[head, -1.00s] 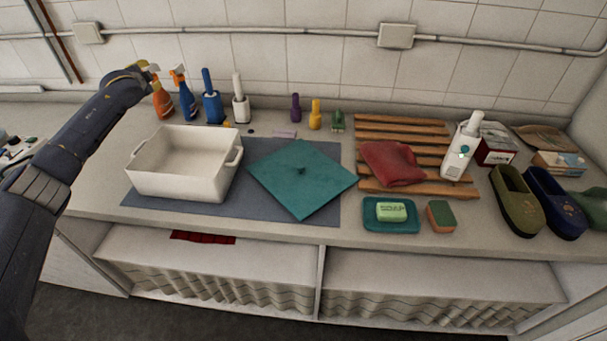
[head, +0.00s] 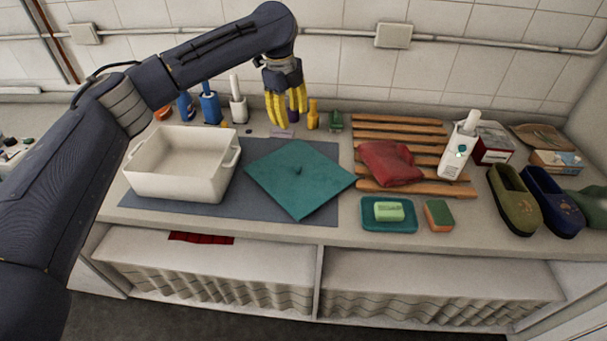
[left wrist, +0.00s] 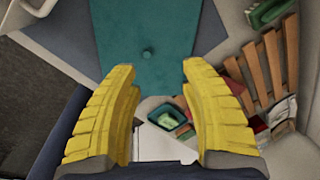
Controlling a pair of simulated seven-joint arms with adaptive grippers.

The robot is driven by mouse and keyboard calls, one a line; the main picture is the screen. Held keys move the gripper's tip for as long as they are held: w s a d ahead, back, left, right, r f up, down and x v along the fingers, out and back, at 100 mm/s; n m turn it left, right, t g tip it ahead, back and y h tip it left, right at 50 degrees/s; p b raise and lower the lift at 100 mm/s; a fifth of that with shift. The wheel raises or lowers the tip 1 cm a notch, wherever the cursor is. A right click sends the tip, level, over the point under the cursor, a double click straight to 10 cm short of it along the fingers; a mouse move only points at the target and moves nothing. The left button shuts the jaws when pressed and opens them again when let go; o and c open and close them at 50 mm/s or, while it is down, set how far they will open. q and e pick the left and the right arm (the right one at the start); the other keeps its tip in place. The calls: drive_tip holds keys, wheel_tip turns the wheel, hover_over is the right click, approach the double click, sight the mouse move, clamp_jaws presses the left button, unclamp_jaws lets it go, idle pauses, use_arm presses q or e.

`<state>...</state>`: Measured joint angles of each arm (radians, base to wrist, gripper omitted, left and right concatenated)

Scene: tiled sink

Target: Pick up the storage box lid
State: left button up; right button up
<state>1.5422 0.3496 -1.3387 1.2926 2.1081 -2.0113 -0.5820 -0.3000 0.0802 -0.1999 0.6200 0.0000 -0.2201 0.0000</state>
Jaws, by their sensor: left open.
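The storage box lid (head: 299,190) is a flat teal square with a small knob in its middle. It lies turned like a diamond on the grey-blue mat (head: 262,207), to the right of the white storage box (head: 178,180). My left gripper (head: 287,118) has yellow fingers that point down, behind and above the lid's far corner, apart from it. It is open and empty. In the left wrist view the lid (left wrist: 148,30) and its knob show ahead, between and beyond the spread fingers (left wrist: 158,82). My right gripper is not in view.
Spray bottles and other bottles (head: 211,103) stand along the tiled wall. A wooden rack (head: 400,123) with a red cloth (head: 390,163) is right of the lid. A teal soap dish (head: 389,226) and a sponge (head: 438,216) sit near the counter's front edge.

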use_arm(q)
drive_tip(key=s+d+m, duration=0.2)
drive_tip(key=s, duration=0.1)
drive_tip(key=g, duration=0.1)
hover_over(298, 167)
drive_tip(key=shift+y, duration=0.3)
drive_tip(key=f, duration=1)
drive_tip(key=shift+s+f, duration=0.25)
drive_tip(key=shift+f, duration=0.05)
drive_tip(key=shift+w+f, duration=0.2)
drive_tip(key=shift+f, duration=2.85)
drive_tip(key=shift+o, duration=0.3)
clamp_jaws()
